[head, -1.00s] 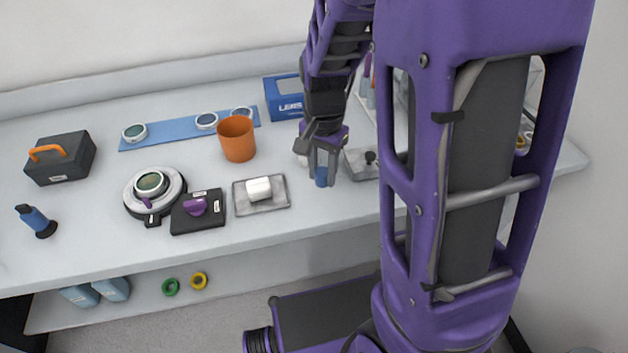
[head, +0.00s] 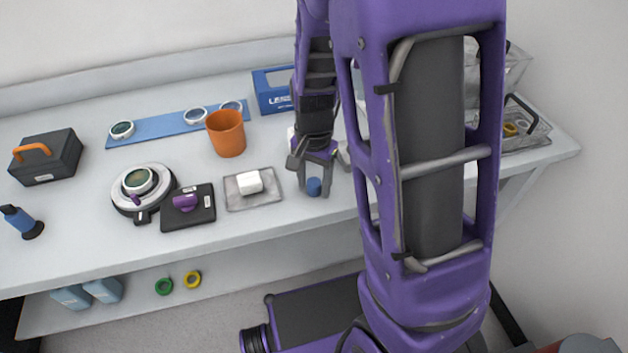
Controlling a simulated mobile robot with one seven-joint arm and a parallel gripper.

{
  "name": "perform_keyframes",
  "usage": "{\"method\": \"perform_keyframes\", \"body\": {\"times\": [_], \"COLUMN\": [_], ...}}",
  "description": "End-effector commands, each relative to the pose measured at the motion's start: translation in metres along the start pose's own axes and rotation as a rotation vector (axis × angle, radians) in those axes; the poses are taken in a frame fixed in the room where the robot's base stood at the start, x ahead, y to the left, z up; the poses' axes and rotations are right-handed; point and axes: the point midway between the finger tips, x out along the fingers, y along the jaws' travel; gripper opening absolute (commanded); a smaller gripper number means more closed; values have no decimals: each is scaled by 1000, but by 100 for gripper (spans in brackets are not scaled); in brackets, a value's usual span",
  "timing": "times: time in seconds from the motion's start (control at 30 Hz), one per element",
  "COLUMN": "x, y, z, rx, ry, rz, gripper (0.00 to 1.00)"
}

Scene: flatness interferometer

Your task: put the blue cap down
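The small blue cap (head: 314,187) is on the bench top near its front edge, right of the grey tray with the white block. My gripper (head: 314,190) points down over it, with one finger on each side. The fingers are spread wider than the cap, and a gap shows beside it, so my gripper looks open around the cap. The cap appears to rest on the bench. My upper arm hides part of the bench to the right.
The grey tray (head: 232,203) holds a white block (head: 249,182). An orange cup (head: 227,134), a blue strip (head: 158,128) with lenses and a blue box (head: 270,93) stand behind. A black plate (head: 203,214) with a purple knob lies left. Clear wire-handled bins (head: 528,137) stand right.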

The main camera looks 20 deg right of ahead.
Motion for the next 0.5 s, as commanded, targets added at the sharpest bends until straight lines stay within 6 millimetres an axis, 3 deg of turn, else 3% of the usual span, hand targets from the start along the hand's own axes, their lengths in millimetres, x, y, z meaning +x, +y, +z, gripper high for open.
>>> {"method": "perform_keyframes", "body": {"times": [0.33, 0.5], "x": [-2, -22], "y": [0, -2], "z": [0, 0], "rx": [0, -1], "ry": [0, 3], "rz": [-1, -4], "gripper": [66, 66]}}
